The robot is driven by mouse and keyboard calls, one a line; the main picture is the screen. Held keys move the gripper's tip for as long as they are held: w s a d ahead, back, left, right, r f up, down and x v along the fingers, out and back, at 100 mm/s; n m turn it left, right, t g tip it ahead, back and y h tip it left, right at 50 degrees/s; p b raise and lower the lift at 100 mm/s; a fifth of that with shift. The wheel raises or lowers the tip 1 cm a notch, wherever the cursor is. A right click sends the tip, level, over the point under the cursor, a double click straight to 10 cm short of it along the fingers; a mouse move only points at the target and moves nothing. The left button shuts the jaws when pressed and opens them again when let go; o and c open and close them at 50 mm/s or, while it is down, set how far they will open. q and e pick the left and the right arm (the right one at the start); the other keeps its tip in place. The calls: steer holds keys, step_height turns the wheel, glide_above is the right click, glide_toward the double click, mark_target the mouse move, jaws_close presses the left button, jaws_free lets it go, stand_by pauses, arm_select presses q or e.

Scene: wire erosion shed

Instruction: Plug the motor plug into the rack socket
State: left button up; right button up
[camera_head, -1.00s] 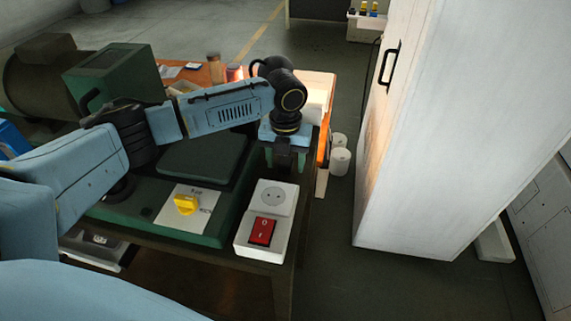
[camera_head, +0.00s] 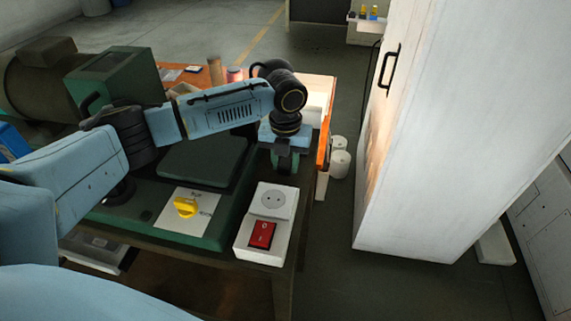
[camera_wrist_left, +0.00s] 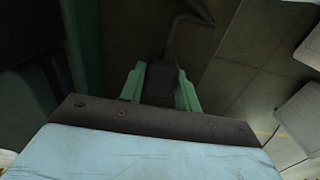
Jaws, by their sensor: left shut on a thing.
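The rack socket (camera_head: 273,199) is a round two-hole outlet on the top of a white box at the right front corner of the bench. My left gripper (camera_head: 285,166) is beyond the socket, at the bench's right edge, pointing down. In the left wrist view its green fingers (camera_wrist_left: 160,92) are shut on a small dark block, the motor plug (camera_wrist_left: 160,78). A dark cord (camera_wrist_left: 180,28) runs from the plug and bends toward the top of that view. The plug's pins are hidden. The plug is apart from the socket. My right gripper is out of view.
A red rocker switch (camera_head: 262,235) sits below the socket on the same box. A tall white cabinet (camera_head: 430,130) stands across the floor gap at right. White rolls (camera_head: 340,162) stand behind the bench edge.

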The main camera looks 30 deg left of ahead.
mark_target(289, 163)
arm_select(q)
step_height(289, 163, up, 10)
steer(key=shift+f, duration=0.25)
stand_by(0.3)
steer(key=shift+d+n, duration=0.45)
steer(key=shift+n, duration=0.05)
steer(key=s+d+n+b, duration=0.1)
steer(key=s+d+n, duration=0.3)
steer(key=n, duration=1.2)
steer(key=s+d+n+b, duration=0.2)
steer(key=s+d+n, duration=0.2)
steer(key=d+n, duration=0.8)
steer(key=n, duration=0.4)
steer(key=shift+d+r, duration=0.25)
steer(key=shift+r, duration=0.1)
steer(key=shift+s, duration=0.15)
